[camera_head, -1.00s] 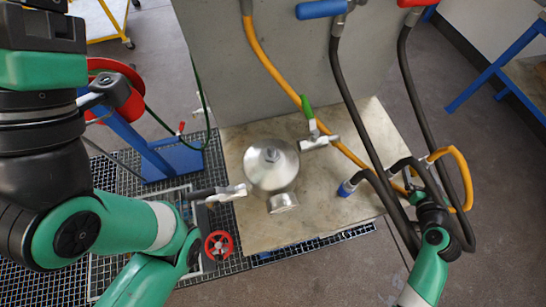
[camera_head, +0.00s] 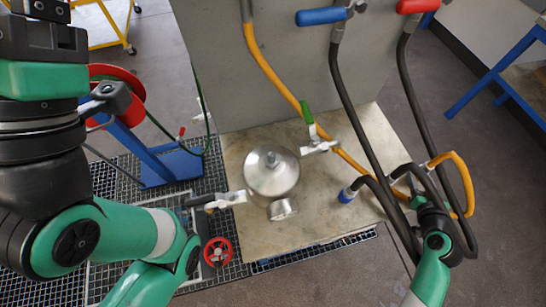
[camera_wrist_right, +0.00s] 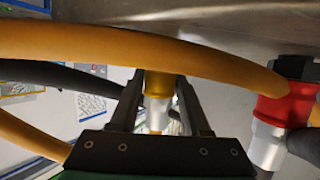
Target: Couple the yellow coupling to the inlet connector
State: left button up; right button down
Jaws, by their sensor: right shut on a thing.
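My right gripper (camera_head: 428,200) is at the right edge of the vessel's base plate, among hoses. In the right wrist view its two fingers (camera_wrist_right: 160,108) are shut on the yellow coupling (camera_wrist_right: 157,82), which has a yellow collar and a silver body. The yellow hose (camera_wrist_right: 110,45) crosses in front of the collar. The silver vessel (camera_head: 271,172) stands on the plate, well left of the right gripper. A connector with a green-handled valve (camera_head: 318,146) sticks out on its right; I cannot tell whether this is the inlet.
A black hose with a blue coupling (camera_head: 346,195) lies between vessel and right gripper. A red coupling (camera_wrist_right: 285,105) is close beside the right gripper. Another valve (camera_head: 228,200) is on the vessel's left, a gauge (camera_head: 282,209) in front. Dark hoses hang from the grey panel (camera_head: 290,80).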

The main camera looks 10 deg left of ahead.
aim_at(430, 169)
jog(key=shift+r, duration=0.25)
jog(key=shift+r+p, duration=2.25)
jog(key=shift+r, duration=0.15)
